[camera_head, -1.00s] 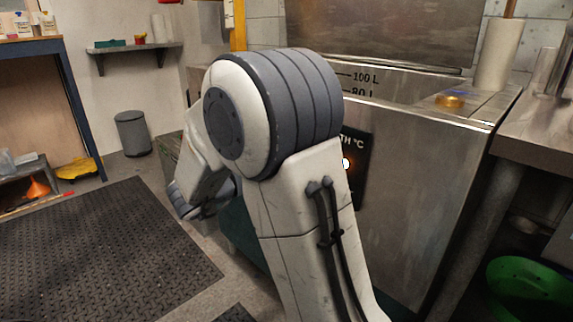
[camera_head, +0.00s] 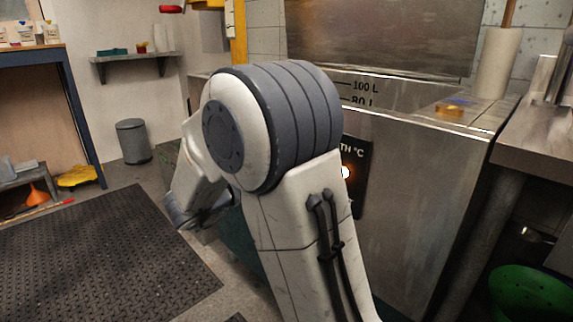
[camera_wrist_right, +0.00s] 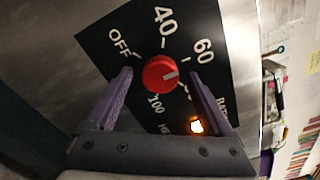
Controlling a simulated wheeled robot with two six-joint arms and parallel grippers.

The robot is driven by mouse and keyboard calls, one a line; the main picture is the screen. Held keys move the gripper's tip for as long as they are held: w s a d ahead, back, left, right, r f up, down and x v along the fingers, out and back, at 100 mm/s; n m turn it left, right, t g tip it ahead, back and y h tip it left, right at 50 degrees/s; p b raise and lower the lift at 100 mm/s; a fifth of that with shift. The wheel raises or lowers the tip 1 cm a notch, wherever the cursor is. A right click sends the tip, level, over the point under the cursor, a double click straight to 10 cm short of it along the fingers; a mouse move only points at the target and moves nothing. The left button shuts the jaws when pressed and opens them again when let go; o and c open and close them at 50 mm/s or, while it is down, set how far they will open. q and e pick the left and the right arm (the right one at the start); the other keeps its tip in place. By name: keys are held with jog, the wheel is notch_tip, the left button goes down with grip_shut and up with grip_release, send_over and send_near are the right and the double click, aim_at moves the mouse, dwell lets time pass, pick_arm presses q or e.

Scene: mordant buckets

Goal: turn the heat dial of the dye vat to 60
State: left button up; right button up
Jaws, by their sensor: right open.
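The red heat dial (camera_wrist_right: 160,75) sits on a black panel in the right wrist view. The panel (camera_wrist_right: 100,38) carries OFF, 40, 60, 100 and a number partly hidden by a finger. The dial's white mark points right, seemingly just below the 60 tick. My right gripper (camera_wrist_right: 161,77) is open, its two purple-grey fingers on either side of the dial; I cannot tell whether they touch it. In the head view my right arm hides the dial and most of the panel (camera_head: 357,185) on the steel dye vat (camera_head: 420,185). My left gripper is not in view.
An orange lamp (camera_wrist_right: 196,126) glows on the panel beside one finger. A brass-coloured piece (camera_head: 449,109) and a paper roll (camera_head: 495,63) stand on the vat's top right. A steel counter (camera_head: 548,140) and green tub (camera_head: 528,292) are at right. A black mat (camera_head: 110,255) covers floor at left.

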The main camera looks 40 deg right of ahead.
jog(key=a+p, duration=0.2)
jog(key=a, duration=0.8)
jog(key=shift+s, duration=0.45)
